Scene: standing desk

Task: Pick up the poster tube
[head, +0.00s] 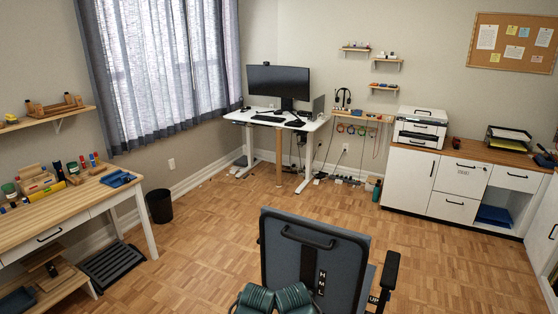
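A tan, slim upright cylinder (279,158), which looks like the poster tube, stands on the floor at the front edge of the white standing desk (303,124). Its top reaches about the desktop height, and I cannot tell whether it touches the desk. Neither of my grippers shows in the head view.
An office chair (315,255) with a grey-blue back stands close in front of me. The wood floor (215,205) between it and the desk is clear. A workbench (70,205) and black bin (160,206) are at left, white cabinets (405,178) at right.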

